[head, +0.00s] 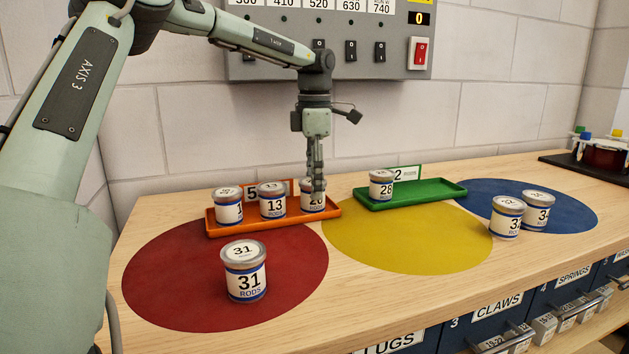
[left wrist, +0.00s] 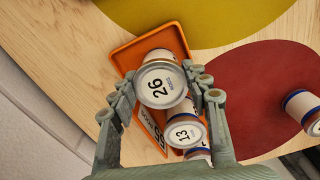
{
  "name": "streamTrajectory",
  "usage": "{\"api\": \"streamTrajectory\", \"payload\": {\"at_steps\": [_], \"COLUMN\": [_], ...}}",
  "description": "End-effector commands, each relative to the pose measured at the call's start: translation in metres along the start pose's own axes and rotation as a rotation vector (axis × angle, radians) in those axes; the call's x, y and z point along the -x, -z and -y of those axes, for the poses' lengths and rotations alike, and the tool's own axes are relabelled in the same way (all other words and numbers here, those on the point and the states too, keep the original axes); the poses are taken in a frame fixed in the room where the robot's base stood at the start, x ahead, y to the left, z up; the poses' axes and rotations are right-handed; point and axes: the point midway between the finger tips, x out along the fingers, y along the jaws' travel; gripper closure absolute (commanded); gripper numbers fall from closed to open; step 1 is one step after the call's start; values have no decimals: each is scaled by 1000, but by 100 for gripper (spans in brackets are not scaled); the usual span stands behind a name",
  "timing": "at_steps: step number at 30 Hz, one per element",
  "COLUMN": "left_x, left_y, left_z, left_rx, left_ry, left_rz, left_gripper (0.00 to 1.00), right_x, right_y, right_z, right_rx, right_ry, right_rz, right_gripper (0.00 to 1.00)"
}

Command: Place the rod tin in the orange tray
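The orange tray (head: 230,230) stands behind the red disc, with a sign whose number starts with 5. Several white tins with blue bands stand in it: a left one (head: 229,210), the 13 RODS tin (head: 272,206) and the 26 rod tin (head: 312,205) at the right end. My left gripper (head: 317,190) points down over the 26 tin. In the left wrist view, its fingers lie close against both sides of the 26 tin (left wrist: 160,87), with no clear gap. The 31 RODS tin (head: 244,278) stands upright on the red disc. My right gripper is not in view.
The green tray (head: 445,191) with a 28 tin (head: 381,190) stands to the right, behind the yellow disc (head: 400,240). Two tins (head: 507,217) stand at the blue disc's front left edge. A wall panel with switches (head: 350,50) rises behind my gripper.

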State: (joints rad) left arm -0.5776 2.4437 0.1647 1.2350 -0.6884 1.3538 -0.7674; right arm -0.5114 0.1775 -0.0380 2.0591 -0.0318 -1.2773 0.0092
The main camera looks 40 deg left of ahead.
Motion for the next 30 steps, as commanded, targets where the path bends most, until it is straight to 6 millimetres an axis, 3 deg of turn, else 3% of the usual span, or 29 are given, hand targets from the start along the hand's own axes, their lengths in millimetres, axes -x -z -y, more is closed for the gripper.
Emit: {"api": "streamTrajectory", "payload": {"at_steps": [4,16,30], "left_x": [0,10,102], "left_y": [0,0,0], "left_z": [0,0,0], "left_rx": [0,0,0], "left_ry": [1,0,-1], "left_rz": [-1,0,0], "left_gripper": [34,34,34], "right_x": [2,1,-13], "right_y": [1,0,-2], "right_z": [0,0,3], "right_rx": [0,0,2], "right_ry": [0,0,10], "right_rz": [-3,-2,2], "right_gripper": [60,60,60]}}
